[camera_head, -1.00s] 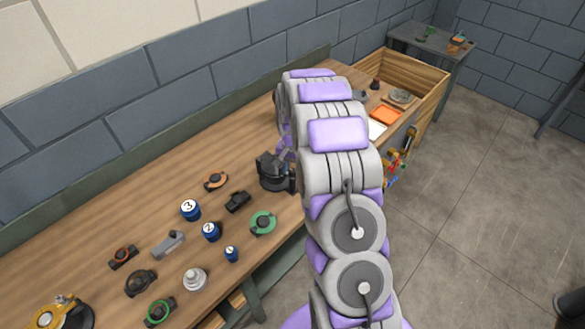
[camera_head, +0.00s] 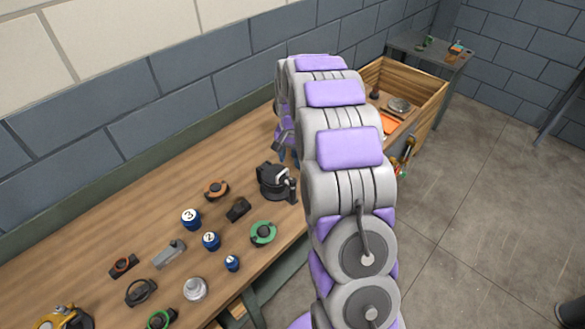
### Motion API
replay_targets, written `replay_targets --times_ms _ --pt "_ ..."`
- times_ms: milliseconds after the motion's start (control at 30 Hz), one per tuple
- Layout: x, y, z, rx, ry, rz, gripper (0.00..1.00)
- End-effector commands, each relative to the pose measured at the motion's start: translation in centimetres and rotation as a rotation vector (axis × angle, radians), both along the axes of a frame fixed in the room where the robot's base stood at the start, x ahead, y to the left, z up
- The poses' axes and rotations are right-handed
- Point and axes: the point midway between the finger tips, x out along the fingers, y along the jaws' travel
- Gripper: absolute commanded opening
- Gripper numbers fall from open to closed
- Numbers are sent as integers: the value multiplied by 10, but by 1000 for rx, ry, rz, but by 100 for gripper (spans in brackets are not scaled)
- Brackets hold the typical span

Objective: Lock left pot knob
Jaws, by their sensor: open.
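A black casing-like device (camera_head: 272,180) with a light grey part on top stands on the wooden bench, just left of my arm. A yellow and black device (camera_head: 66,318) is cut off at the lower left. I cannot tell which part is the left pot knob at this size. My gripper (camera_head: 281,140) shows only partly, at the left edge of my arm. It is open, above the bench and beyond the black device, apart from it in the picture. My arm hides the rest of the gripper and the bench behind it.
Blue numbered cylinders (camera_head: 191,219), a green-ringed part (camera_head: 263,233), an orange-black part (camera_head: 216,190), a silver stepped part (camera_head: 195,289) and several dark parts lie on the bench (camera_head: 120,222). A wooden box (camera_head: 432,97) is behind my arm. The bench's back left is clear.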

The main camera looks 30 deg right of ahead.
Motion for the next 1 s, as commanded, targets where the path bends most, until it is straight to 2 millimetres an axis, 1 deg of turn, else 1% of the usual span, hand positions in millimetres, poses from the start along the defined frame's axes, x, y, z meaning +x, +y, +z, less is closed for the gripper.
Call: replay_targets --times_ms 33,200,400,567,1000 --pt "2 0 14 -2 -6 0 57" --pt "1 0 45 -1 -4 0 57" --pt "1 0 66 0 0 0 57" --pt "1 0 71 1 1 0 57" --pt "0 0 71 1 2 0 57"
